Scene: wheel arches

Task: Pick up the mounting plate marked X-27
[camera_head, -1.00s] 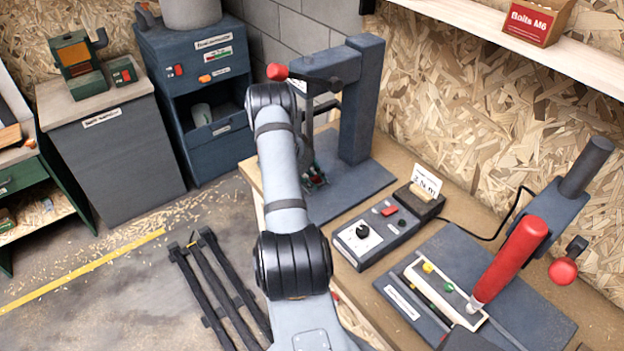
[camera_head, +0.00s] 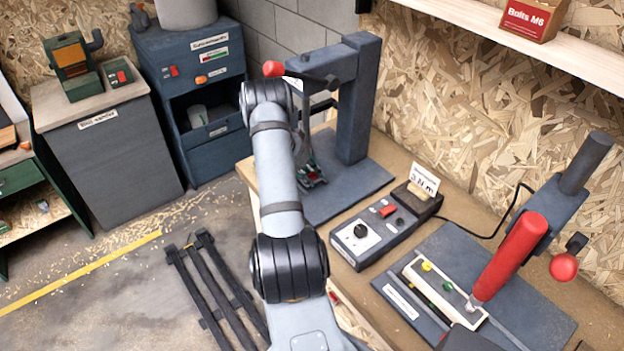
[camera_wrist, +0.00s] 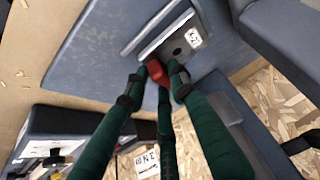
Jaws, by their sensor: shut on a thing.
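A grey metal plate (camera_wrist: 172,42) with small dark holes and a white label shows at the top of the wrist view. The label's print is too small to read for certain. A red part shows between the fingertips. The plate lies over or just above the blue-grey base of a press; I cannot tell whether it touches. In the head view my gripper (camera_head: 312,176) is small, low over that base (camera_head: 345,195), and the plate is hard to make out there.
The press column (camera_head: 358,100) stands right behind my gripper, with its red-knobbed lever above. A control box (camera_head: 375,235) with a card stands to the right. A red-handled lever press (camera_head: 510,258) is farther right. A dark rack (camera_head: 215,290) lies on the floor.

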